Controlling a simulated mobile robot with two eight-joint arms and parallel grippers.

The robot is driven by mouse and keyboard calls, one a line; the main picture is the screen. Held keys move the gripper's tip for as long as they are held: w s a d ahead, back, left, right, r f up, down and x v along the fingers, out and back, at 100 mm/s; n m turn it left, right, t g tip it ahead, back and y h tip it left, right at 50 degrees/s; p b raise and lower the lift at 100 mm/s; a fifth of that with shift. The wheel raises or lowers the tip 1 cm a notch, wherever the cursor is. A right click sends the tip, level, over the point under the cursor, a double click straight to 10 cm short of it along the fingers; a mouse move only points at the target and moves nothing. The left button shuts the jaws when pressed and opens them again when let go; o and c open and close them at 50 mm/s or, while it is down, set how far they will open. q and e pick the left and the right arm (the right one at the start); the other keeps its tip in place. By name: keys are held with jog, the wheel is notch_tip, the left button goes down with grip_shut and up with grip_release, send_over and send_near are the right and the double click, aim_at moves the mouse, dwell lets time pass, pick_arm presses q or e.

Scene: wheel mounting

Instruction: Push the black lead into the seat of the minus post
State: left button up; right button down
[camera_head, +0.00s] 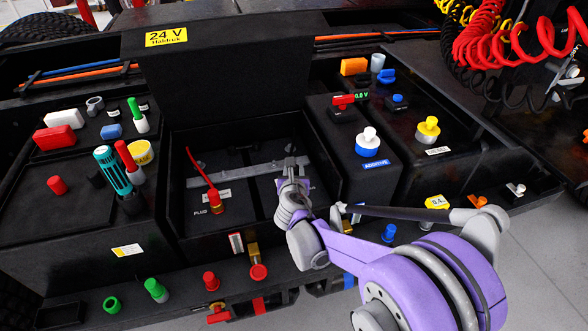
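The battery box (180,225) is open in the middle of the head view, with two dark batteries in it. A red lead (200,168) ends in a red cap (215,203) on the left battery by the PLUS label (201,212). My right gripper (290,168) is over the right battery (262,190), its fingers pointing to the back. The fingers look close together, but whether they are shut on anything is too small to tell. I cannot make out the black lead or the minus post; the gripper and wrist cover that area. My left gripper is not in view.
A grey hold-down bar (225,177) crosses the batteries near my fingers. Box walls stand close on both sides, with the raised 24 V lid (205,85) behind. To the right are the blue additive cap (369,148) and yellow cap (428,130). Coloured fittings line the front ledge.

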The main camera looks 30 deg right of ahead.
jog(key=shift+f, duration=0.2)
jog(key=shift+f+b, duration=1.45)
jog(key=shift+f, duration=0.05)
jog(key=shift+c, duration=2.3)
grip_release()
jog(key=v, duration=1)
jog(key=shift+s+a+r+p, duration=0.2)
jog(key=shift+s+p, duration=0.1)
jog(key=shift+p, duration=0.1)
